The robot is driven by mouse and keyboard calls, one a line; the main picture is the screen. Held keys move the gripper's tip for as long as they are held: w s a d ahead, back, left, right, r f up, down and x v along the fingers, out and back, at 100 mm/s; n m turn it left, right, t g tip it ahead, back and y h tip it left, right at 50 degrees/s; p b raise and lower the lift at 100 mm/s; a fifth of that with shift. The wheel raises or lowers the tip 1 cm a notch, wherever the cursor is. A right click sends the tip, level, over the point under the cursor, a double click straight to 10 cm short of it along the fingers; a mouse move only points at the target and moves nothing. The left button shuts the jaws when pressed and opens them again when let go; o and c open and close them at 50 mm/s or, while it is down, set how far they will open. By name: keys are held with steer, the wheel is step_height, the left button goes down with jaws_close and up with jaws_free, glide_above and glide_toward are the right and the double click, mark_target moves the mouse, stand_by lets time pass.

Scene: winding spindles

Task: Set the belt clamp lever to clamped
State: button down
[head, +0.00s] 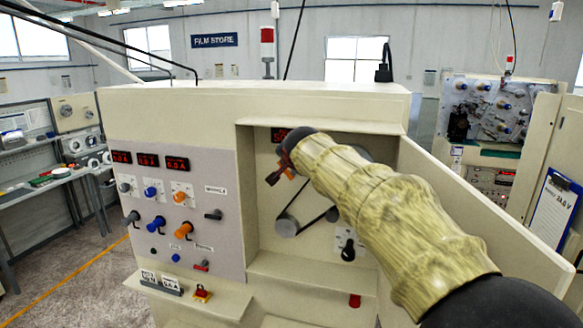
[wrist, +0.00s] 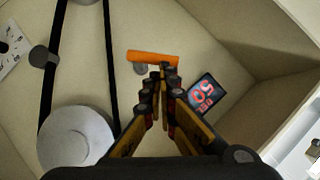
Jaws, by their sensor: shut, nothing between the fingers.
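The orange lever (wrist: 150,57) shows in the wrist view as a short bar lying nearly crosswise, with a grey round pivot below its left part. I take it to be the belt clamp lever. My gripper (wrist: 161,72) is shut and empty, its tips just below the lever's right half; I cannot tell whether they touch it. In the head view my gripper (head: 272,179) is inside the machine's recess, and my sleeved arm hides much of the area behind it. The black belt (wrist: 109,70) runs around a grey pulley (wrist: 75,137) to the left.
A red-digit display (wrist: 207,92) sits right of the fingers. The recess wall (wrist: 262,95) rises at the right. In the head view, the panel with several knobs (head: 155,192) is left of the recess, and an open door (head: 480,205) stands to the right.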

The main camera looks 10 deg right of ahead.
steer(key=shift+w+a+f+n+g+h+p, duration=0.2)
steer(key=shift+w+a+n+g+h+p, duration=0.15)
steer(key=shift+a+n+g+h, duration=0.3)
steer(key=shift+w+a+f+n+g+h+p, duration=0.3)
steer(key=shift+a+n+g+h, duration=0.2)
steer(key=shift+n+h, duration=0.35)
steer(key=shift+w+a+f+n+g+h+p, duration=0.15)
steer(key=shift+w+a+n+g+h+p, duration=0.15)
steer(key=shift+a+n+g+h, duration=0.4)
steer(key=shift+d, duration=0.2)
